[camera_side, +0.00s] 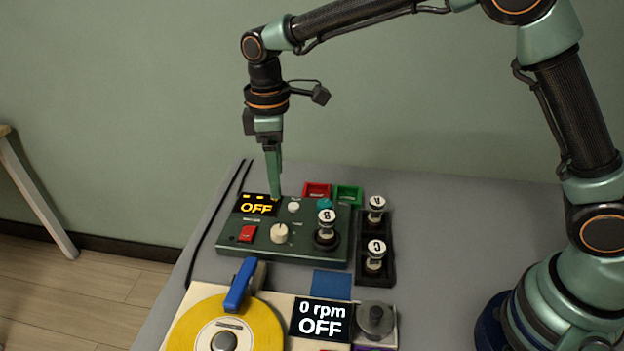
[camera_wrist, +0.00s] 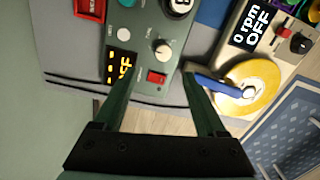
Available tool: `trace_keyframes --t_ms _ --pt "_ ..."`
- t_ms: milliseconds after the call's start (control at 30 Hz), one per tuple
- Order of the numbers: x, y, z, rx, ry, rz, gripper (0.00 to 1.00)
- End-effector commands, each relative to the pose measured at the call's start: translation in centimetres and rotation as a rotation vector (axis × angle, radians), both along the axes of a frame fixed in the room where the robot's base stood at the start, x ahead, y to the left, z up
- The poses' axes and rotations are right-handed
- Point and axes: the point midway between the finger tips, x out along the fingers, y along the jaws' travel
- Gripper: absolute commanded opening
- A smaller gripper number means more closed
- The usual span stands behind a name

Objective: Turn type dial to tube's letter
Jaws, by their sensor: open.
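The tube tester (camera_side: 315,252) is a dark green box on the grey table. Its screen (camera_side: 258,205) reads OFF in yellow. A white dial (camera_side: 280,233) sits mid-panel, beside a red switch (camera_side: 246,233); the dial also shows in the wrist view (camera_wrist: 162,47). A tube marked B (camera_side: 326,222) stands upright in the tester's round socket. My gripper (camera_side: 277,198) is above the screen's right edge, apart from the dial. In the wrist view its two fingers (camera_wrist: 160,88) are spread with nothing between them. The letter the dial points to is too small to read.
A black rack (camera_side: 388,262) right of the tester holds two more tubes, the nearer marked C. Red (camera_side: 317,188) and green (camera_side: 348,194) trays sit behind. In front stands a machine with a yellow disc (camera_side: 240,325), blue handle (camera_side: 240,284) and screen reading 0 rpm OFF (camera_side: 321,319).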

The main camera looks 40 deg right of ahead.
Motion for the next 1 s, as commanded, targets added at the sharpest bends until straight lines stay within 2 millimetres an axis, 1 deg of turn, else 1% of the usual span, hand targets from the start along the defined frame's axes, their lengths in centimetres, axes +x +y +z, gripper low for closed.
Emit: trace_keyframes --t_ms 167,267,500,700,833,1000 --pt "0.0 0.3 -1.2 -0.003 0.008 0.014 0.73" --pt "-0.1 0.3 -2.5 -0.003 0.009 0.013 0.73" --pt "-0.4 0.5 -7.2 -0.004 0.009 0.011 0.73" --pt "-0.6 0.6 -10.4 -0.004 0.008 0.011 0.73" --pt "-0.6 0.6 -11.7 -0.003 0.006 0.011 0.73" --pt "-0.6 0.7 -12.3 -0.003 0.005 0.01 0.73"
